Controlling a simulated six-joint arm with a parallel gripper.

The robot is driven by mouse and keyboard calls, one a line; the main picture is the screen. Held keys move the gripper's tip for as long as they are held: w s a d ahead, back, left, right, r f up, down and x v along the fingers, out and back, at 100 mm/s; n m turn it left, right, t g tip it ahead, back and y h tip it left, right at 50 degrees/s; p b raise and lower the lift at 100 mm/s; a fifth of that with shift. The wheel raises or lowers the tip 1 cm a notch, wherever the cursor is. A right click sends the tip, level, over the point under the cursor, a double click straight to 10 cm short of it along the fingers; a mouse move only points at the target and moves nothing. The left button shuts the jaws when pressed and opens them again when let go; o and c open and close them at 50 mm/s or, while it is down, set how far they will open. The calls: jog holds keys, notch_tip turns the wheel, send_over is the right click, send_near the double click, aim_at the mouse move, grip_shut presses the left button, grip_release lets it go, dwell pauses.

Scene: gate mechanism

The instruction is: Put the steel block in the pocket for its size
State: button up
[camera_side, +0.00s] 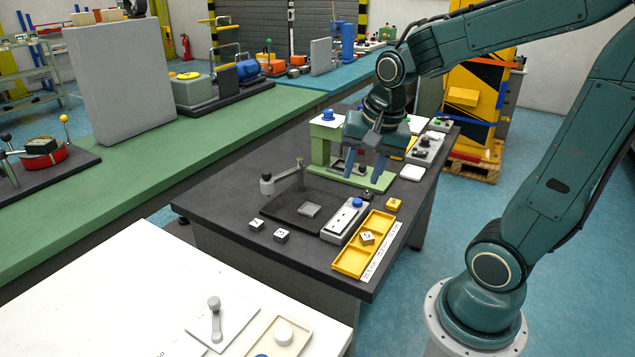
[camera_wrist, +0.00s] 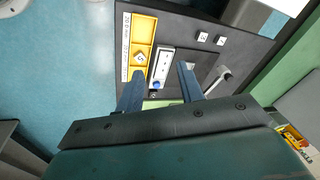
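A small steel-grey block (camera_side: 367,238) with a dark mark sits turned askew in a middle compartment of the yellow tray (camera_side: 341,270). The block (camera_wrist: 139,58) and tray (camera_wrist: 142,25) also show in the wrist view. Two similar marked blocks stand on the dark table, one on the left (camera_side: 257,224) and one closer to the tray (camera_side: 281,235). They show in the wrist view too (camera_wrist: 202,37) (camera_wrist: 220,41). Which block the task means I cannot tell. My gripper (camera_side: 363,172) is open and empty, above the table behind the tray; its fingers spread in the wrist view (camera_wrist: 160,72).
A dark plate (camera_side: 280,205) with a pale square and a lever post (camera_side: 266,182) lies farther left. A green stand (camera_side: 320,150) is behind. The table's front left is clear.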

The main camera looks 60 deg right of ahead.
jog(key=s+a+r+n+t, duration=0.2)
jog(key=s+a+r+n, duration=0.3)
jog(key=n, duration=0.7)
jog(key=shift+s+a+n+t+y, duration=0.4)
jog(key=shift+s+a, duration=0.95)
jog(key=shift+s, duration=0.3)
jog(key=shift+r, duration=0.1)
